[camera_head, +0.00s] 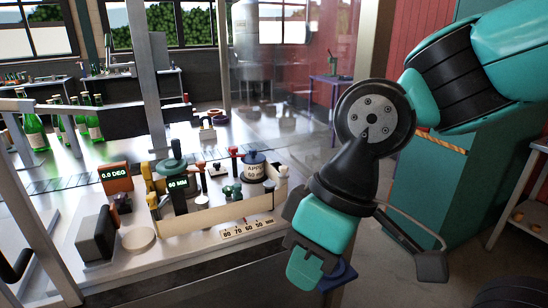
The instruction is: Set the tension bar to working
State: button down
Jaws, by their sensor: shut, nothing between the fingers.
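No part is clearly labelled as the tension bar. A bench fixture (215,222) with a pale front wall carries several small knobs and levers, and I cannot tell which one is the bar. A green-topped post (173,163) stands at its left beside a display reading 60 MM (178,184). Red-tipped (236,152) and yellow-tipped (146,170) parts stand nearby. My gripper (303,272) hangs to the right of the fixture, apart from it, shut and empty. Its fingertips are hard to make out.
An orange display (116,178) reads 0.0 DEG. A dark block (97,236) and a pale disc (138,239) lie left of the fixture. A numbered scale (248,228) lies in front. Green bottles (90,122) stand at the back left. Metal posts (143,75) frame the bench.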

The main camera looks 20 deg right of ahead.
aim_at(283, 176)
jog(key=i, duration=0.95)
jog(key=u, duration=0.05)
